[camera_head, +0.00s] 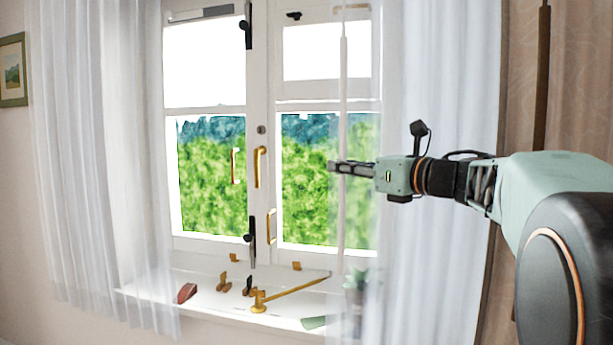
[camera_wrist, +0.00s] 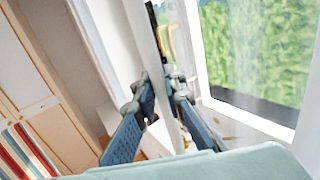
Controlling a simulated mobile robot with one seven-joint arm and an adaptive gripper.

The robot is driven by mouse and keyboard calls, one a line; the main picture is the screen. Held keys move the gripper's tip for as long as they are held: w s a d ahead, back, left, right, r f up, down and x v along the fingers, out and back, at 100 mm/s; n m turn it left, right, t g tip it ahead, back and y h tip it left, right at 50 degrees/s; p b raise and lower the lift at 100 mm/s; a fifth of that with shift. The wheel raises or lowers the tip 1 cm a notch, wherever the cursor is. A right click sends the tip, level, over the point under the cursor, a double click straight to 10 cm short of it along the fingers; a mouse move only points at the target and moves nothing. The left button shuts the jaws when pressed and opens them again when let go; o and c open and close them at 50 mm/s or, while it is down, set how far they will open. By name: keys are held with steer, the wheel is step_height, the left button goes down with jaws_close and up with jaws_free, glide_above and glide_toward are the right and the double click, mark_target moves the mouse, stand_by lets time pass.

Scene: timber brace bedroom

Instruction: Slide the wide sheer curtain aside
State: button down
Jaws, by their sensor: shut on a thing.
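A sheer white curtain (camera_head: 440,95) hangs over the right part of the window, with a thin, see-through leading part over the right pane. A slim white rod (camera_head: 343,95) hangs upright along that leading edge. My gripper (camera_head: 335,167) reaches in from the right and is shut on the white rod at about mid-window height. In the wrist view, the rod (camera_wrist: 152,50) passes between the two fingers of my gripper (camera_wrist: 164,92). Another sheer curtain (camera_head: 75,150) hangs gathered at the left of the window. I cannot tell by width alone which curtain the task means.
The windowsill (camera_head: 215,300) holds a reddish wedge (camera_head: 187,292), a brass stay bar (camera_head: 290,291) and a potted plant (camera_head: 356,290), partly behind the sheer. Brass handles (camera_head: 260,167) stick out from the frames. A heavy beige curtain (camera_head: 570,80) hangs far right.

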steer(key=shift+s+d, duration=0.2)
steer(key=shift+d, duration=0.35)
steer(key=shift+s+d, duration=0.2)
steer(key=shift+d, duration=0.3)
steer(key=c, duration=2.3)
jaws_free()
steer(key=shift+o, duration=0.2)
steer(key=shift+s, duration=0.1)
steer(key=v, duration=1.1)
steer(key=shift+s+d, duration=0.25)
steer(key=shift+s, duration=0.05)
steer(key=shift+o, duration=0.4)
